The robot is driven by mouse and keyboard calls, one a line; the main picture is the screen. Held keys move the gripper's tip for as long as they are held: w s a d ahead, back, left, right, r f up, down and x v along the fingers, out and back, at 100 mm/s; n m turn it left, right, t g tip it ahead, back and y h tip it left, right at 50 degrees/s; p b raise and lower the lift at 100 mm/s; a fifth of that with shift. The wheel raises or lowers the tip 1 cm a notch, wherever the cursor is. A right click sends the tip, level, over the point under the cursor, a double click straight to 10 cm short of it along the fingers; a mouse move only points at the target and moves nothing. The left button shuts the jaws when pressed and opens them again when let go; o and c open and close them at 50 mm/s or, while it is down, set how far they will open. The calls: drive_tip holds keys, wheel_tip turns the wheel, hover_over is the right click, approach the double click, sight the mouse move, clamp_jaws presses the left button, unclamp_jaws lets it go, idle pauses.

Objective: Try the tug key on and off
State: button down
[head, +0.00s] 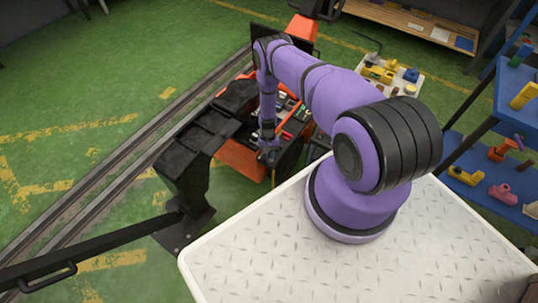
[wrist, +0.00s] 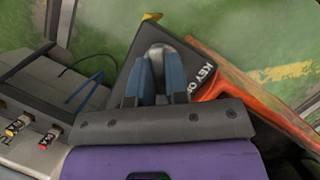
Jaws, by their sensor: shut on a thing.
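My gripper (wrist: 158,68) points at a black panel (wrist: 202,88) with white lettering that reads "KEY O", the rest cut off. Its two blue fingers are shut on a grey rounded piece, which looks like the tug key (wrist: 160,50). The fingers hide most of it, and I cannot tell whether it sits in a keyhole. In the head view my gripper (head: 268,155) is low over the orange tug (head: 240,160), at its dark control panel. The key is too small to make out there.
Rails (head: 110,155) run past the tug on the left. A small table (head: 405,80) with coloured parts is behind my arm, and a blue shelf (head: 480,150) is at right. Red and yellow connectors (wrist: 48,137) show in the wrist view.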

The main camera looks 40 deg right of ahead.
drive_tip(key=m+y, duration=0.1)
drive_tip(key=m, duration=0.2)
drive_tip(key=shift+d+m+t, duration=0.1)
drive_tip(key=shift+m+t, duration=0.2)
drive_tip(key=shift+t, duration=0.1)
drive_tip(key=shift+s+m+t+y, duration=0.1)
drive_tip(key=shift+m+t+y, duration=0.5)
drive_tip(key=shift+m, duration=1.4)
drive_tip(key=c, duration=1.1)
unclamp_jaws()
drive_tip(key=v, duration=1)
drive_tip(key=shift+s+r, duration=0.1)
drive_tip(key=shift+r, duration=0.3)
